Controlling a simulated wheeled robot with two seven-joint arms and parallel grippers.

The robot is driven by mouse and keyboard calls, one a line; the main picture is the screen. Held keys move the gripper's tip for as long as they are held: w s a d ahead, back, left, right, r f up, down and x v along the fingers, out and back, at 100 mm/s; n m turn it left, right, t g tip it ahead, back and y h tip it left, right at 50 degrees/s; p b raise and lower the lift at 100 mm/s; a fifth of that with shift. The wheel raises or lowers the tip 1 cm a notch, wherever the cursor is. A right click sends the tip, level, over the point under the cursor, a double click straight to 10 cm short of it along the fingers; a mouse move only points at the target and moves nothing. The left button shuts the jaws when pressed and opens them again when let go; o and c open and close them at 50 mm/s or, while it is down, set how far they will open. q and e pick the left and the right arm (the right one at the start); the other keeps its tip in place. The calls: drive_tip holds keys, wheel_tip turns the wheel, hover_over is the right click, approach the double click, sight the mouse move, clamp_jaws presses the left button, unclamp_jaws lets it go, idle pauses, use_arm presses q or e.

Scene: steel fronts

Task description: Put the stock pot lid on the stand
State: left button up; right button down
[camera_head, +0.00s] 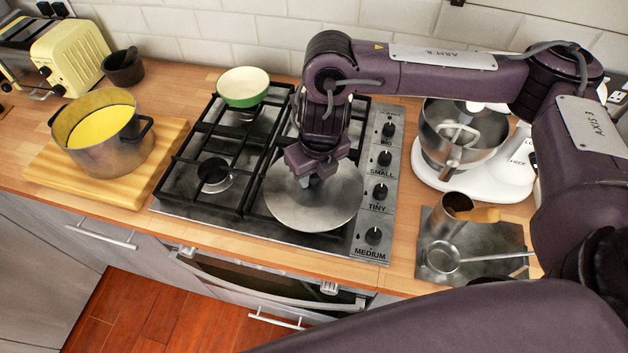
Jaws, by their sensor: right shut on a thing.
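The stock pot lid (318,205), a round grey metal disc, is over the right burners of the hob. My right gripper (316,178) comes down from above and is shut on the lid's knob, which the fingers hide. I cannot tell whether the lid touches the grates. The stock pot (112,150) stands uncovered at the left on a wooden board (62,178); its inside looks yellow. My left gripper is not in view.
A white stand mixer (500,180) and a dark mat (437,262) with a metal cup (444,215) and ladle (445,257) are right. A toaster (70,55) and mortar (124,70) are back left.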

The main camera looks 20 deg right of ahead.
sight(314, 183)
drive_tip(key=shift+f, duration=1.55)
drive_tip(key=shift+f+b, duration=0.1)
drive_tip(key=shift+b, duration=0.25)
drive_tip(key=c, duration=1.1)
unclamp_jaws()
drive_tip(key=shift+r, duration=0.3)
drive_tip(key=r, duration=0.3)
drive_tip(key=s+r, duration=0.1)
drive_tip(key=r, duration=0.3)
drive_tip(key=s+r+p, duration=0.1)
drive_tip(key=r, duration=0.3)
drive_tip(key=shift+d+r, duration=0.15)
drive_tip(key=shift+r, duration=0.1)
drive_tip(key=shift+w, duration=0.1)
